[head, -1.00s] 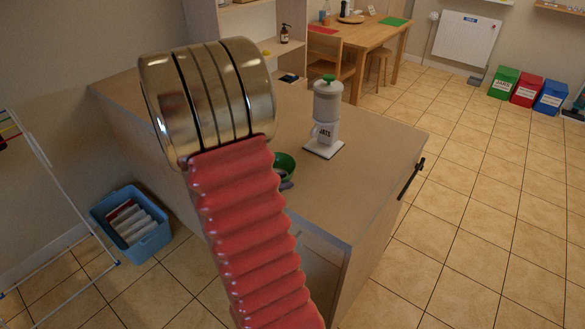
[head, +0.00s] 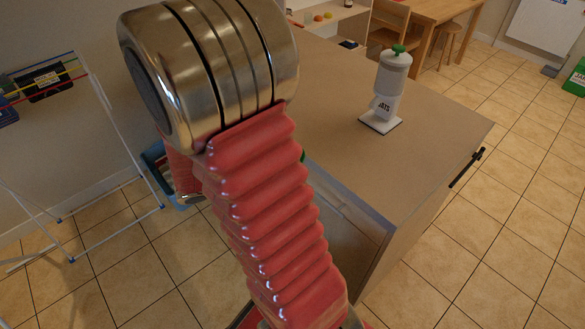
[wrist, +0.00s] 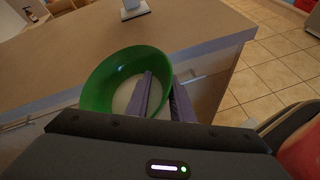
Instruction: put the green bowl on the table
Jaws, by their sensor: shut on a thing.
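The green bowl (wrist: 98,85) is in my gripper (wrist: 160,80) in the wrist view. The two grey fingers are shut on its right side wall, and its pale inside faces the camera. The bowl overlaps the counter's front edge in that view; its height is hard to tell. In the head view only a green sliver of the bowl (head: 303,157) shows beside my red arm, which hides the rest and the gripper. The wooden table (head: 440,9) stands at the back, beyond the counter, partly cut off by the top edge.
A brown counter (head: 430,145) lies in front, with a white green-topped dispenser (head: 390,82) on it. A chair (head: 388,22) stands by the table. A drying rack (head: 95,95) and a partly hidden blue crate (head: 152,155) are left. Tiled floor (head: 530,190) is clear at right.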

